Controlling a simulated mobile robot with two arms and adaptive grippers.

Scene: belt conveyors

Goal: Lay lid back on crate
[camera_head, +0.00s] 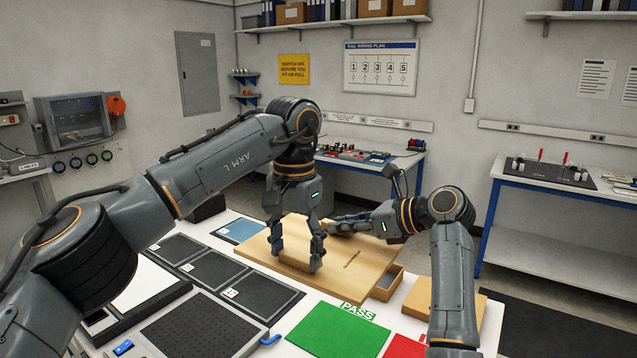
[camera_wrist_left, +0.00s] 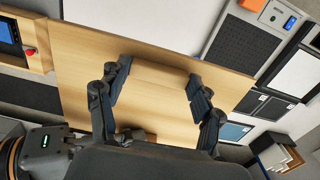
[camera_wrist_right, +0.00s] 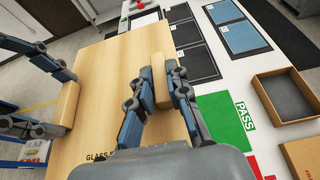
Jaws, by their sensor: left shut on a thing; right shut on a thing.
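The flat wooden lid (camera_head: 365,248) hangs level above the table, held by both my grippers; it fills much of the left wrist view (camera_wrist_left: 155,85). Dark lettering on it is partly covered in the right wrist view. My left gripper (camera_head: 296,258) has its fingers around one raised wooden bar (camera_wrist_right: 68,105) of the lid. My right gripper (camera_head: 345,223) is shut on the other bar (camera_wrist_right: 160,82). The open crate (camera_wrist_right: 285,95), dark inside, stands on the table apart from the lid; in the head view (camera_head: 391,284) the lid hides part of it.
The white table holds a green PASS pad (camera_head: 340,330), a red pad (camera_head: 405,347), several dark trays (camera_head: 215,272) and a blue pad (camera_head: 240,230). A closed cardboard box (camera_wrist_right: 305,155) stands beside the crate. Other workbenches (camera_head: 555,230) stand beyond.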

